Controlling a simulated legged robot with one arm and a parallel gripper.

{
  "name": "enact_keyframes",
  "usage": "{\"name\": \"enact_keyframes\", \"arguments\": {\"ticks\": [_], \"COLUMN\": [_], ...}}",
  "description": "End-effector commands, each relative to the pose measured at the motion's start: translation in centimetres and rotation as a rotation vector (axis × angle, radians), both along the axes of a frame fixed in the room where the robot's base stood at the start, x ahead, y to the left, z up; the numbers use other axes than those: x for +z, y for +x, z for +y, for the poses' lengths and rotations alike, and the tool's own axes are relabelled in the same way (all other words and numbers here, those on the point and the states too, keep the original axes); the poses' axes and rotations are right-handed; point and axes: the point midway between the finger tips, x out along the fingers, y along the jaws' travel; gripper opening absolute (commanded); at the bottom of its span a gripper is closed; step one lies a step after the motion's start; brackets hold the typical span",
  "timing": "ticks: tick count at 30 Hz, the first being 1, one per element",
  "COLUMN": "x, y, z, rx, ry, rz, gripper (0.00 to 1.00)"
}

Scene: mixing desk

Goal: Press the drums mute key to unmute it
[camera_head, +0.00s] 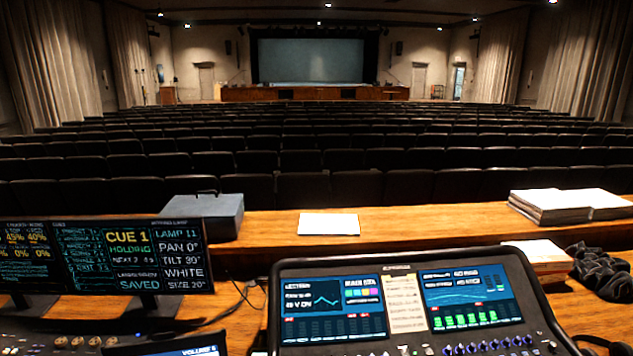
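The mixing desk (405,341) stands at the bottom centre-right, with two lit screens and a row of blue-ringed knobs below the right one. Its left screen (331,308) shows a curve and coloured blocks; its right screen (467,297) shows green level bars. A pale paper strip (406,303) with handwritten lines lies between the screens. The lower part of the desk is cut off by the picture edge, and I cannot make out a drums mute key. My gripper is not in view.
A lighting monitor (105,258) reading CUE 1 stands at the left, above another console (60,340). A grey box (205,214), a white sheet (328,224), and paper stacks (568,204) lie on the wooden ledge (440,222). Seat rows lie beyond.

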Motion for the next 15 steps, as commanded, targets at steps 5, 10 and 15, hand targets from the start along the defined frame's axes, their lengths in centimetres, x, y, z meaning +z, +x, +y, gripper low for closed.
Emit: {"name": "enact_keyframes", "arguments": {"ticks": [5, 10, 15], "x": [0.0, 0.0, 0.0], "y": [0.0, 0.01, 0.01], "z": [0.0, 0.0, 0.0], "rx": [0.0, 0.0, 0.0], "ry": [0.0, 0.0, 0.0], "rz": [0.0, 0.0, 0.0], "gripper": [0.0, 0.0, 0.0]}}
